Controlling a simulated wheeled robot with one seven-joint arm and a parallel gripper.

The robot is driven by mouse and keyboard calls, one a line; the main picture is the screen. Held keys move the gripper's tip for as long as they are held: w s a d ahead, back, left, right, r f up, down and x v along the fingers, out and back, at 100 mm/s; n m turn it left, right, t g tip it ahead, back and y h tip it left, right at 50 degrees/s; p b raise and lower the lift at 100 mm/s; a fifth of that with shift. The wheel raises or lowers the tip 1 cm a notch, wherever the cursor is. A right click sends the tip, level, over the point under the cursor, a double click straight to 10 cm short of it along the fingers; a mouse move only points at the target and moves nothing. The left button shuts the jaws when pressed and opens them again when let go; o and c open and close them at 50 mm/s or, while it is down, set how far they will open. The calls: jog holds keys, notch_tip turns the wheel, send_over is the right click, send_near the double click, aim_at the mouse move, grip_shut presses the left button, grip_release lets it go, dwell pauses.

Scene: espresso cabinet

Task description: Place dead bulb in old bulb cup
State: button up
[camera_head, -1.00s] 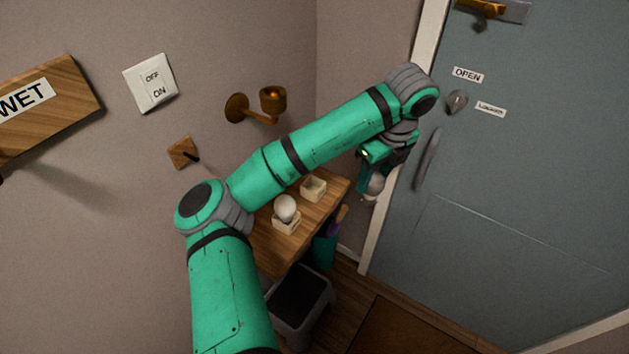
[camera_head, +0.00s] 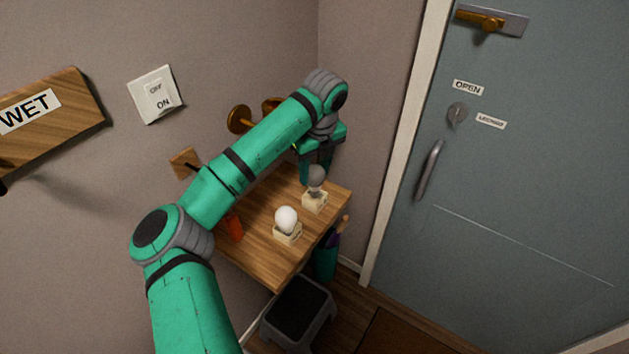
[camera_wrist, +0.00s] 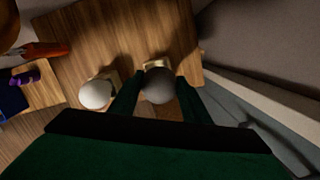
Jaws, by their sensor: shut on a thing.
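My gripper (camera_head: 316,176) is shut on a dull grey bulb (camera_head: 316,180), the dead bulb. The bulb hangs base down over the far pale square cup (camera_head: 315,204) on the wooden shelf. Its base is at the cup's mouth; I cannot tell whether it touches the cup. In the wrist view the grey bulb (camera_wrist: 159,87) sits between my two fingers, with part of that cup (camera_wrist: 155,64) behind it. A white bulb (camera_head: 286,219) stands in the near pale cup (camera_head: 288,236); it also shows in the wrist view (camera_wrist: 95,94), left of my fingers.
A red object (camera_head: 235,227) lies on the shelf (camera_head: 262,252) near the wall. A teal holder (camera_head: 324,262) hangs at the shelf's right side, above a step stool (camera_head: 298,305). My arm partly covers the brass wall lamp (camera_head: 239,119). The grey door (camera_head: 530,170) is at right.

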aim_at(315, 181)
jog(key=shift+f, duration=2)
jog(key=shift+f, duration=0.2)
jog(key=o, duration=1.2)
jog(key=shift+r, duration=0.1)
